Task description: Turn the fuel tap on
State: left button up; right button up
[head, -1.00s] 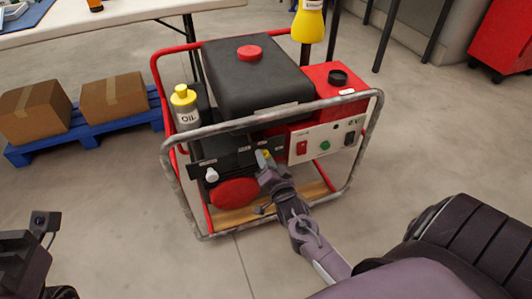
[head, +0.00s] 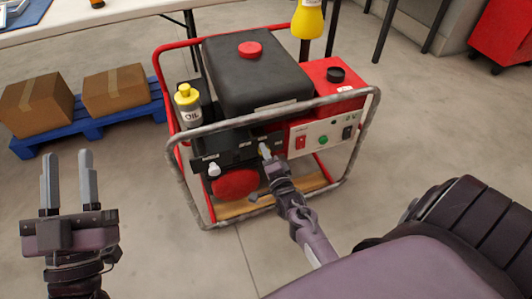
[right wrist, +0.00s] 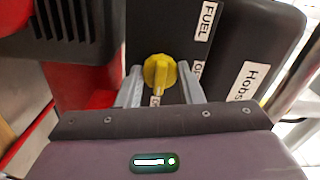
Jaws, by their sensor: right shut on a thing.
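The yellow fuel tap (right wrist: 159,75) sits on the dark front panel of the red and black generator, beside a white FUEL label (right wrist: 207,20). My right gripper (right wrist: 158,82) has one finger on each side of the tap and is shut on it. The tap's ridge runs roughly up and down in the right wrist view. In the head view my right gripper (head: 266,152) reaches the panel and largely hides the tap. A second small label behind the right finger is partly covered. My left gripper (head: 68,170) is open and empty, away from the generator at the left.
The generator's tubular frame (head: 190,198) surrounds the panel. A control panel with a red switch (head: 300,142) and green button (head: 323,140) lies to the right. A yellow-capped oil bottle (head: 188,107) stands at the left. Boxes (head: 38,103) rest on a blue pallet (head: 92,128).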

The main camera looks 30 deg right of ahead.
pick_arm(q)
jog(key=shift+w+f, duration=0.1)
jog(key=shift+f, duration=0.15)
pick_arm(e)
jog(key=o, duration=1)
jog(key=shift+c, duration=0.2)
pick_arm(q)
notch_tip(320, 180, down, 16)
jog(key=d+g+y+p, duration=0.1)
jog(key=g+y+p, duration=0.1)
jog(key=g, duration=0.6)
jog(key=shift+d+g+y, duration=0.15)
jog(key=shift+g+y, duration=0.15)
jog(key=shift+y, duration=0.3)
pick_arm(e)
jog(key=v, duration=0.7)
jog(key=shift+s, duration=0.35)
